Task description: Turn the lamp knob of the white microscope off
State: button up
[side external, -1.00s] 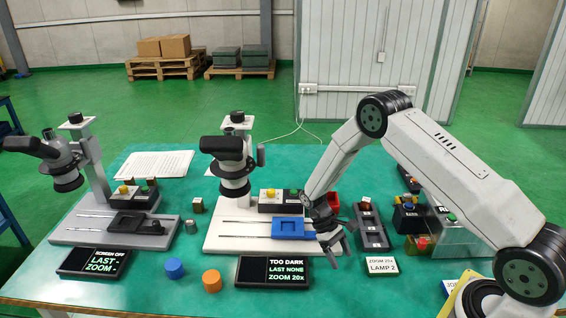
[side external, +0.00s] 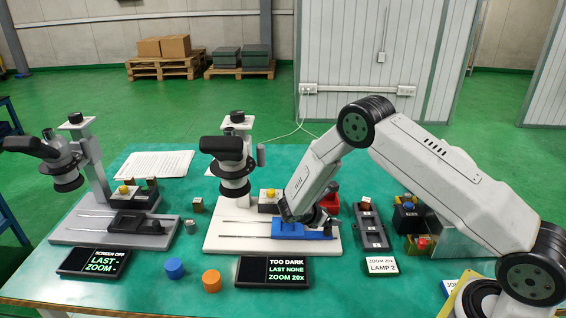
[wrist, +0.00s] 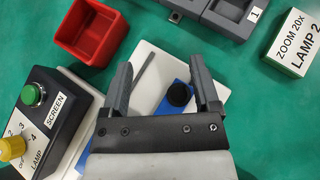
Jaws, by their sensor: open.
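The white microscope (side external: 234,170) stands mid-table on a white base (side external: 222,240). Its dark control box (wrist: 55,105) has a yellow lamp knob (wrist: 12,148), marked LAMP with numbers, and a green SCREEN button (wrist: 33,95). The knob also shows in the side view (side external: 270,194). In the wrist view my gripper (wrist: 160,62) is open, pointing down over the base to the right of the control box. A black round knob on the blue stage (wrist: 170,100) shows between the fingers; I cannot tell whether they touch anything. The fingertips are hard to make out in the side view.
The display (side external: 272,271) reads TOO DARK, LAST NONE, ZOOM 20x. A red bin (wrist: 90,28) and dark tray (wrist: 235,15) lie beyond the gripper. A LAMP 2 card (wrist: 290,42) stands right. A grey microscope (side external: 90,165) stands left; blue and orange pucks lie in front.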

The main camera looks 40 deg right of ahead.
aim_at(271, 193)
jog(key=w+a+n+t, duration=0.1)
jog(key=w+t, duration=0.1)
jog(key=w+a+r+n+t, duration=0.1)
jog(key=w+n, duration=0.1)
jog(key=w, duration=0.1)
jog(key=w+a+n+t, duration=0.1)
jog(key=w+n+t, duration=0.1)
jog(key=w, duration=0.1)
jog(key=shift+r+t+h, duration=0.15)
jog(key=shift+t+h, duration=0.15)
jog(key=w+a+n+t, duration=0.2)
jog(key=w+a+n+t+y, duration=0.1)
jog(key=w+a+n+t, duration=0.1)
jog(key=w+a+r+n+t+y, duration=0.1)
jog(key=w+a+n, duration=0.1)
jog(key=w+a, duration=0.1)
jog(key=shift+w+t, duration=0.1)
jog(key=shift+t, duration=0.3)
jog(key=shift+d, duration=0.15)
jog(key=shift+x, duration=3.8)
jog(key=shift+f, duration=0.1)
grip_shut()
